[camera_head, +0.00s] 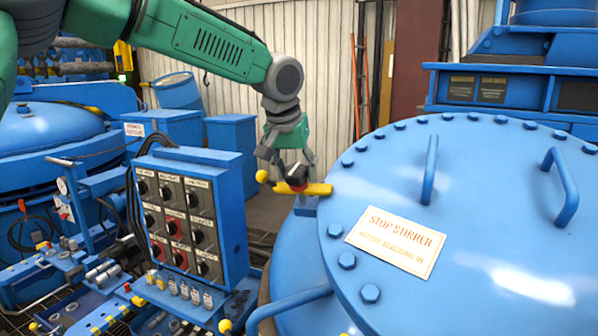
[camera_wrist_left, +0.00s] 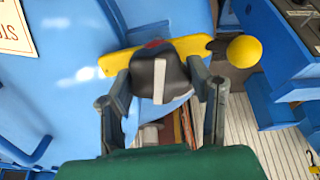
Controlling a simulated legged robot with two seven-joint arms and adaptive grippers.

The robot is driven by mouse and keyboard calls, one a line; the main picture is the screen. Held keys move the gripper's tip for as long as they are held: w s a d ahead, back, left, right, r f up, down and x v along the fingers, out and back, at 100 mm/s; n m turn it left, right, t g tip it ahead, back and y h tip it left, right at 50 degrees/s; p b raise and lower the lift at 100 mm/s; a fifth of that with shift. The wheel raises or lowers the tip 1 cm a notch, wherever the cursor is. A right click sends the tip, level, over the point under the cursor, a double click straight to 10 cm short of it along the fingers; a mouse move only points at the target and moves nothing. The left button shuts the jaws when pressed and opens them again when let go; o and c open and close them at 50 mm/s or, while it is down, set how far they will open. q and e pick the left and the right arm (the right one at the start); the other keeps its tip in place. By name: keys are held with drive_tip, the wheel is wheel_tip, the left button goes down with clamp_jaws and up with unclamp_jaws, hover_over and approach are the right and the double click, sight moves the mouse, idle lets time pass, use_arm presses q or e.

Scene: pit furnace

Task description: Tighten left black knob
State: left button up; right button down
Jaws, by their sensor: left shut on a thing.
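My left gripper (camera_head: 289,162) reaches down from the upper left beside the large blue lid. It is shut on a black knob (camera_head: 297,174). The knob sits on a yellow bar (camera_head: 317,189) at the lid's left edge. In the left wrist view, the fingers of my left gripper (camera_wrist_left: 160,82) stand on both sides of the black knob (camera_wrist_left: 151,70), which has a white stripe on its face. The yellow bar (camera_wrist_left: 117,64) passes behind the knob, with a red part between them. My right gripper is out of view.
The round blue lid (camera_head: 480,215) with bolts, handles and a "STOP STIRRER" sign (camera_head: 396,241) fills the right side. A control panel (camera_head: 224,195) with several black knobs stands left of the gripper. A yellow ball (camera_head: 262,176) is beside the gripper.

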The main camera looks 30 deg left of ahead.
use_arm(q)
drive_tip(key=shift+s+a+f+m, duration=0.1)
drive_tip(key=shift+a+f+m, duration=0.1)
drive_tip(key=shift+m, duration=0.7)
drive_tip(key=shift+d+m, duration=0.35)
drive_tip(key=shift+m, duration=0.85)
drive_tip(key=m, duration=0.4)
drive_tip(key=shift+m, duration=0.3)
drive_tip(key=m, duration=0.5)
drive_tip(key=shift+s, duration=0.1)
drive_tip(key=shift+m, duration=2)
drive_tip(key=shift+c, duration=0.3)
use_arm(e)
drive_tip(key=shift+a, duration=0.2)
use_arm(q)
drive_tip(key=shift+r, duration=0.1)
drive_tip(key=o, duration=1.2)
drive_tip(key=shift+c, duration=0.2)
